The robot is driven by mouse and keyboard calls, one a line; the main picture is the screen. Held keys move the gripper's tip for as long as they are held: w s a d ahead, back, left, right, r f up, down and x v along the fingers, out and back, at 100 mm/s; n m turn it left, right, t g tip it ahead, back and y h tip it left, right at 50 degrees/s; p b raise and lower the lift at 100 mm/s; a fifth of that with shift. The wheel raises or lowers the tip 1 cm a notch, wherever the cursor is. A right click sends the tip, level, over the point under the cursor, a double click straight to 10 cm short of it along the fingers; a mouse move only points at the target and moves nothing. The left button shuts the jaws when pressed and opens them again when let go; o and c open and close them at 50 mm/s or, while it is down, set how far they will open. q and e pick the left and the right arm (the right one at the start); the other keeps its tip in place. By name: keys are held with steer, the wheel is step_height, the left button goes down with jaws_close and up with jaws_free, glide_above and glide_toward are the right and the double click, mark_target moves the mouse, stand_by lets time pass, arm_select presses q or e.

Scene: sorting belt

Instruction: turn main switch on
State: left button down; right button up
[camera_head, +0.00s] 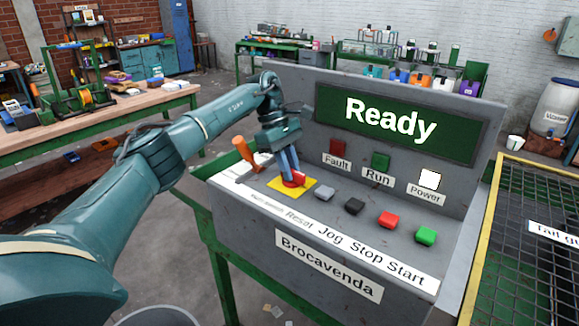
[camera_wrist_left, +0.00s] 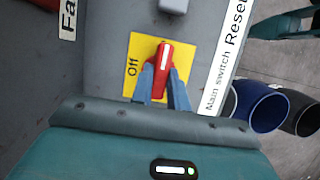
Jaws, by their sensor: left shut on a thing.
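The main switch (camera_wrist_left: 163,57) is a red handle with a white line on a yellow plate (camera_wrist_left: 136,47) marked "Off". In the head view the red switch (camera_head: 296,180) sits on its yellow plate (camera_head: 282,188) at the left of the grey control panel (camera_head: 330,212). My left gripper (camera_head: 291,172) reaches down onto it, and in the left wrist view its two blue-grey fingers (camera_wrist_left: 163,88) are shut on the red handle, one on each side. The green screen (camera_head: 395,121) reads "Ready" and the white Power lamp (camera_head: 429,179) looks lit. My right gripper is not in view.
An orange lever (camera_head: 243,152) stands left of the switch. Grey (camera_head: 324,193), black (camera_head: 354,205), red (camera_head: 388,219) and green (camera_head: 426,235) buttons line the panel to the right. A yellow-framed mesh guard (camera_head: 520,255) stands at the right.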

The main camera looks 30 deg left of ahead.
arm_select(q)
steer(key=c, duration=1.4)
jaws_free()
steer(key=shift+o, duration=0.2)
steer(key=v, duration=1.3)
steer(key=shift+p, duration=0.3)
steer(key=shift+d+r, duration=0.1)
